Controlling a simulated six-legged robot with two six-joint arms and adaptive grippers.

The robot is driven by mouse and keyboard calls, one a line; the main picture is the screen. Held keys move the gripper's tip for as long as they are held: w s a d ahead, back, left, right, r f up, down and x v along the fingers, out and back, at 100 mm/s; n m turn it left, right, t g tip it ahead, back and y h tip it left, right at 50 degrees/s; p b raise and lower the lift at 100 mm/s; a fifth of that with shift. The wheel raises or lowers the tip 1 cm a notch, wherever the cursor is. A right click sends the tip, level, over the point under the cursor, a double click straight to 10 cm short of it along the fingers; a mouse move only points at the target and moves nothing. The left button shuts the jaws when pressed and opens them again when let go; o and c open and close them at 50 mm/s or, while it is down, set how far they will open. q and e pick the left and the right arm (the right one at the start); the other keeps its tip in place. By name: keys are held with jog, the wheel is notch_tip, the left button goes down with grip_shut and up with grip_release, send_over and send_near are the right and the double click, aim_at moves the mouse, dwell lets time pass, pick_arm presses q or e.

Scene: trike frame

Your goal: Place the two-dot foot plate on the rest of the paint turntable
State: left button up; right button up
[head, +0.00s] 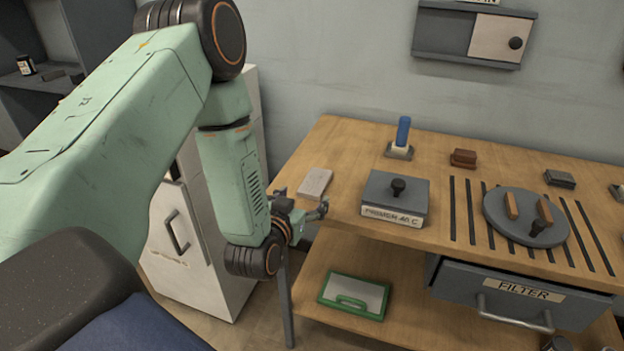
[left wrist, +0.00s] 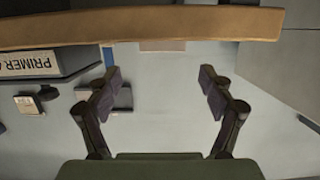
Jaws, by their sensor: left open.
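A pale pinkish flat plate (head: 315,183) lies on the left end of the wooden table; I see no dots on it, so I cannot tell if it is the two-dot foot plate. A similar pale edge (left wrist: 162,45) shows in the left wrist view. The round grey paint turntable (head: 510,230) sits on the right of the table, with two wooden blocks (head: 511,206) and a dark knob on it. My left gripper (head: 303,205) is open and empty at the table's left edge, close to the plate. It also shows in the left wrist view (left wrist: 162,92). My right gripper is out of view.
A grey box labelled primer (head: 378,190) stands right of the plate. A blue-handled tool (head: 403,133) and a brown block (head: 463,158) stand behind. A filter drawer (head: 490,297) is under the tabletop. A green-rimmed tray (head: 328,302) lies on the lower shelf.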

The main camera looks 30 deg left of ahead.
aim_at(313, 185)
pick_arm(q)
jog(key=shift+g+h, duration=0.3)
jog(key=shift+g, duration=0.6)
jog(key=x, duration=0.2)
jog(key=p+x, duration=0.1)
jog(key=x, duration=0.1)
jog(key=r+x, duration=0.1)
jog(key=x, duration=0.1)
jog(key=shift+w+a+f, duration=0.2)
jog(key=shift+w+a, duration=0.15)
jog(key=shift+w, duration=0.1)
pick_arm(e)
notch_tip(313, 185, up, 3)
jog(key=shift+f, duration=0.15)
pick_arm(q)
jog(key=shift+s, duration=0.1)
jog(key=shift+c, duration=0.2)
